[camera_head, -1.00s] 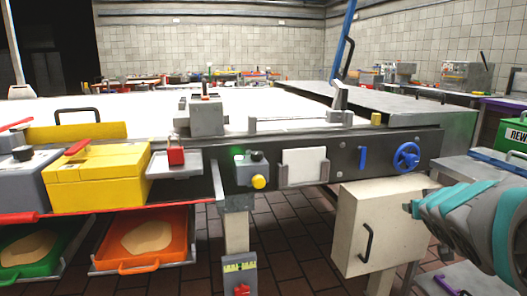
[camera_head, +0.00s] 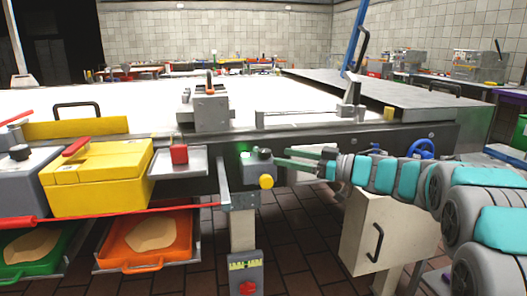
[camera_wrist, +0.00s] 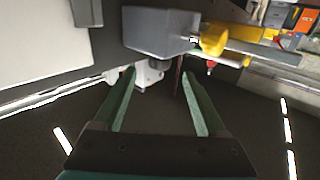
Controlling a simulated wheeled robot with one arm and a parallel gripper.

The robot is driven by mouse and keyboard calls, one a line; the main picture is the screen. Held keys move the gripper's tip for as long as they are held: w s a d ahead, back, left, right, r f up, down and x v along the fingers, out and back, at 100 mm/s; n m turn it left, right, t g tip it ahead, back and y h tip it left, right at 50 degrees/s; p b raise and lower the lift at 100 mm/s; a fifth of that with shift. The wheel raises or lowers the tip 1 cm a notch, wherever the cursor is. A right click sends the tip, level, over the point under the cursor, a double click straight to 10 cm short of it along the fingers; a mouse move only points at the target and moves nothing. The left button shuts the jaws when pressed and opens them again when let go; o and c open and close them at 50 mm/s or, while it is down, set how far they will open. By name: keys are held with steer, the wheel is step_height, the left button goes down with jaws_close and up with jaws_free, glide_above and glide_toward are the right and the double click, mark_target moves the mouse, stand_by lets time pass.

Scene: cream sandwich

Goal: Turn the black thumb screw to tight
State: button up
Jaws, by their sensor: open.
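A grey control box (camera_head: 256,172) is mounted on the front rail of the white table. A black knob (camera_head: 265,154), which looks like the black thumb screw, is on its upper right part, and a yellow knob (camera_head: 266,181) is lower down. My gripper (camera_head: 283,157) is open, its green fingers pointing left at the black knob from just to its right. In the wrist view the grey box (camera_wrist: 160,30) is ahead, with the dark knob (camera_wrist: 157,62) between the fingertips. I cannot tell whether they touch it.
A green light (camera_head: 246,150) glows on the box's left. A red block (camera_head: 179,153) is on a small metal tray left of it. A cream cabinet (camera_head: 365,235) hangs below. A grey block with an orange top (camera_head: 208,108) stands above on the table.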

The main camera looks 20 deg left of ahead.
mark_target(264, 150)
steer(key=a, duration=0.5)
steer(key=w+a, duration=0.1)
steer(key=a, duration=0.1)
steer(key=shift+a, duration=0.15)
jaws_close()
stand_by(0.5)
